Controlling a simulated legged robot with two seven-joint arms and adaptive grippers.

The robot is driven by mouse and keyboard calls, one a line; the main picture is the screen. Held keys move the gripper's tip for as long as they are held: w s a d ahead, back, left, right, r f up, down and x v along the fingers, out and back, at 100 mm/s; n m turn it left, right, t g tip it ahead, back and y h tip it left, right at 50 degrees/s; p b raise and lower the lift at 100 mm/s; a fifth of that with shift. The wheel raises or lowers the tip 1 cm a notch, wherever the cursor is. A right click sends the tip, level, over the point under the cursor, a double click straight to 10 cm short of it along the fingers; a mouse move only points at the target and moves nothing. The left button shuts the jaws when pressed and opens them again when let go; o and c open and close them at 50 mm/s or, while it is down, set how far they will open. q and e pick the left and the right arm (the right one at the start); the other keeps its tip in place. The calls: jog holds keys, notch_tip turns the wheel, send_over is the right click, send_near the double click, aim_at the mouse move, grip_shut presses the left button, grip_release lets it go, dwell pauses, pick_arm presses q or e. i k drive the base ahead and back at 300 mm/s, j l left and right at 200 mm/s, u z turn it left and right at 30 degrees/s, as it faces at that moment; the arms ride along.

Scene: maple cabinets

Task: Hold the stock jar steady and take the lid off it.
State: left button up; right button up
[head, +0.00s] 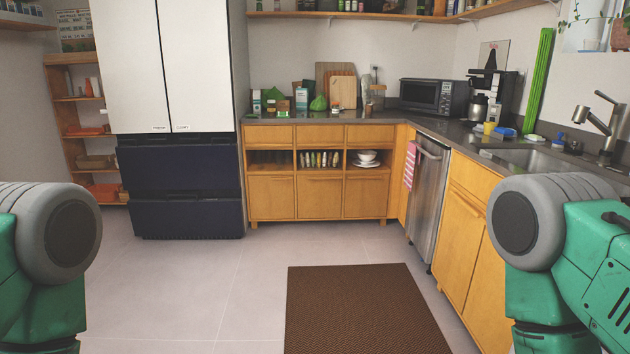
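On the back counter, right of the cutting boards, stands a small jar-like container (376,97) with a brownish top. It is too small and far away to tell whether it is the stock jar or whether its lid is separate. No other thing in view is clearly the stock jar. Only my green and grey arm links show at the left and right edges of the head view. Neither of my grippers is in view, and both arms are far from the counter.
The grey counter (290,118) runs along the back wall and down the right side, with a microwave (433,96), coffee maker (490,95) and sink. A brown mat (362,310) lies on the open tiled floor. A tall fridge (185,60) stands at left.

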aim_at(336, 108)
jog(key=i+z, duration=0.4)
jog(key=i, duration=2.45)
jog(key=i+l, duration=0.1)
jog(key=i, duration=0.9)
jog(key=j+u, duration=0.05)
